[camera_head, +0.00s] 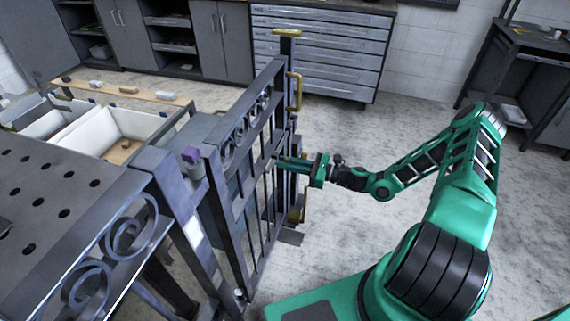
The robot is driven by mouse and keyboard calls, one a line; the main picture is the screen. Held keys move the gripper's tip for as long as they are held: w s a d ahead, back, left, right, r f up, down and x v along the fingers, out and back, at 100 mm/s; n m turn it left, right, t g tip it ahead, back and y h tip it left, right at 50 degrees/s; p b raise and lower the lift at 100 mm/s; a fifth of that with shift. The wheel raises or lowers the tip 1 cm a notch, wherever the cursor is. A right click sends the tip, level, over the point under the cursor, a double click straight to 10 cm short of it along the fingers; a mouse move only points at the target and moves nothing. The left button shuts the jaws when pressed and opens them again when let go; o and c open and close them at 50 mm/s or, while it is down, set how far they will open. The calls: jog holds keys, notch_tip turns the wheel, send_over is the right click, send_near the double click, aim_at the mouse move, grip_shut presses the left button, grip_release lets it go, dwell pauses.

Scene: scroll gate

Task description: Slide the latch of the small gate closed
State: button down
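The small gate (243,185), dark metal with vertical bars and a scrollwork band along its top, stands left of the middle. Its far end is beside a dark upright post (285,65). My gripper (279,160) reaches in from the right with its fingertips at the gate's far end, around mid-height. The fingertips overlap the bars in this view, so I cannot tell whether they touch anything. The latch is not clearly seen; it may be behind the fingers. The gap between the fingers is too small to judge.
Brass fittings (294,91) sit on the post. A fixed scroll fence panel (118,245) stands at the lower left, by a perforated table (55,195) and a white bin (82,131). A drawer cabinet (318,50) is behind. Floor right of the gate is clear.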

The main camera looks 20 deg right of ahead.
jog(key=w+d, duration=0.3)
jog(key=w, duration=0.2)
jog(key=shift+d, duration=0.4)
jog(key=c, duration=1.8)
grip_release()
jog(key=shift+d, duration=0.1)
jog(key=shift+c, duration=0.2)
jog(key=shift+o, duration=0.6)
jog(key=shift+s, duration=0.1)
send_near(280, 149)
jog(key=v, duration=0.5)
jog(key=shift+d+f, duration=0.1)
jog(key=shift+d, duration=0.15)
